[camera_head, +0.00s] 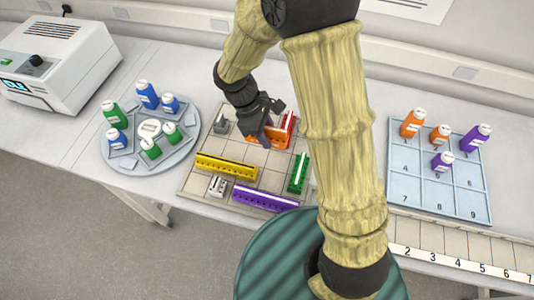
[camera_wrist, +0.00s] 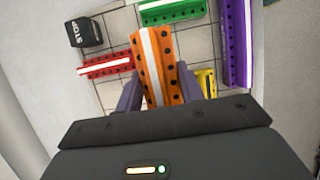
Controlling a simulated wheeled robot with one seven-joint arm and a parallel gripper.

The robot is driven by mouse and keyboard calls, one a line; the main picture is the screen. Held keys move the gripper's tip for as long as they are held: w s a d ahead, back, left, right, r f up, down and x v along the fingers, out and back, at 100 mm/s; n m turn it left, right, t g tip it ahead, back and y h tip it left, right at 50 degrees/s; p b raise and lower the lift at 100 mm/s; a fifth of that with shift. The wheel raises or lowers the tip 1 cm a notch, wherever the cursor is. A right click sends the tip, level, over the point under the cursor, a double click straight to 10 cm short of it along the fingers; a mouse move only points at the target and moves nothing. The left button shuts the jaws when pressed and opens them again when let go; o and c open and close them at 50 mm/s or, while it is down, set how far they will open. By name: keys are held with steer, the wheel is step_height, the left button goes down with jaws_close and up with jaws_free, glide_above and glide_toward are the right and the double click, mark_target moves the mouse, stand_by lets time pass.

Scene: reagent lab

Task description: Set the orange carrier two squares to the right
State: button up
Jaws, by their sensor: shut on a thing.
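The orange carrier (camera_head: 281,139) is on or just above the gridded board (camera_head: 187,184), in the board's back right part in the head view. In the wrist view the orange carrier (camera_wrist: 153,58) stands lengthwise between the two fingers, with a white stripe and dark holes along it. My gripper (camera_head: 268,136) is shut on it; the wrist view also shows my gripper (camera_wrist: 168,92). Whether the carrier touches the board cannot be told. Its near end is hidden by my gripper in the wrist view.
A red carrier (camera_wrist: 105,66) is close beside the orange one. Green (camera_head: 298,172), yellow (camera_head: 227,166) and purple (camera_head: 265,198) carriers lie on the board. A dark STOP block (camera_wrist: 85,32) shows in the wrist view. A round tray (camera_head: 183,153) and a numbered blue tray (camera_head: 405,190) flank the board.

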steer(key=shift+f, duration=0.1)
glide_above(272, 160)
steer(key=a, duration=0.1)
steer(key=f, duration=0.3)
steer(key=w+f, duration=0.1)
steer(key=f, duration=0.1)
steer(key=shift+a+p, duration=0.2)
steer(key=shift+p, duration=0.15)
steer(key=shift+s+a+f, duration=0.1)
steer(key=shift+f, duration=0.2)
steer(key=shift+s, duration=0.1)
steer(key=shift+f, duration=0.1)
steer(key=shift+d+f, duration=0.2)
steer(key=shift+f, duration=0.15)
steer(key=shift+a+f+p, duration=0.1)
steer(key=shift+f+p, duration=0.2)
steer(key=shift+f, duration=1.35)
